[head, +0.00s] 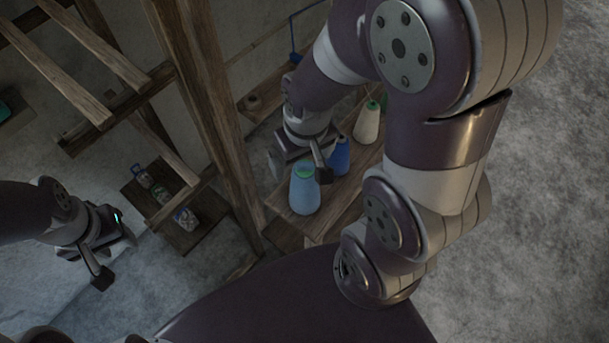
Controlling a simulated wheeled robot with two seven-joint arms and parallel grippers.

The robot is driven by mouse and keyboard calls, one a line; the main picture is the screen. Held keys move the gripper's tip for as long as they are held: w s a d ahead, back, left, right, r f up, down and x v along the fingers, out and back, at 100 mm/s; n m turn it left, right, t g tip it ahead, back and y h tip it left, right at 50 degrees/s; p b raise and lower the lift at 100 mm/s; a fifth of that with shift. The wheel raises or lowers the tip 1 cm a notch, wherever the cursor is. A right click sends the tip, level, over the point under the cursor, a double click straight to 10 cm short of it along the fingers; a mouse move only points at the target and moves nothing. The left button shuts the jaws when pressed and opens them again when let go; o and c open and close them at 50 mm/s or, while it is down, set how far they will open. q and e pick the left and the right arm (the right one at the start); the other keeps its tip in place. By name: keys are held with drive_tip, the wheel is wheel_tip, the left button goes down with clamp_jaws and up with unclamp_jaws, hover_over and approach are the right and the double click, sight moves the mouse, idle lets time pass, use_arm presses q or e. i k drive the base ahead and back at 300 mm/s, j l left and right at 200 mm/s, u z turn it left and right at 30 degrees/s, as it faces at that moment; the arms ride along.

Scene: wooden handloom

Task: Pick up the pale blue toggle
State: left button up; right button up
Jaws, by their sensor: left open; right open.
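I cannot make out a pale blue toggle for certain. The clearest pale blue thing is a cone-shaped spool (304,192) with a green top, upright on the wooden shelf (343,205). My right gripper (300,168) is open just above and behind this spool's top, one finger on each side of it in the picture. Whether it touches the spool I cannot tell. My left gripper (114,258) is open and empty at the lower left, apart from the spools. My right arm hides part of the shelf.
A darker blue spool (339,157) and a cream spool (367,124) stand close by on the shelf. A wooden post (215,110) rises between my grippers. A small wooden tray (150,205) with several small containers is left of it. Bare floor lies at the right.

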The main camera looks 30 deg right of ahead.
sight(301, 165)
drive_tip(key=k+j+u, duration=0.15)
drive_tip(key=k+u, duration=0.25)
drive_tip(key=k, duration=0.25)
drive_tip(key=l+u, duration=0.45)
drive_tip(key=k+l+u, duration=0.1)
drive_tip(key=l+u, duration=0.4)
drive_tip(key=l, duration=0.15)
drive_tip(key=k+l+u, duration=0.15)
drive_tip(key=l+u, duration=0.3)
drive_tip(key=k+l, duration=0.1)
drive_tip(key=l, duration=0.15)
drive_tip(key=k+l, duration=0.1)
drive_tip(key=l, duration=0.2)
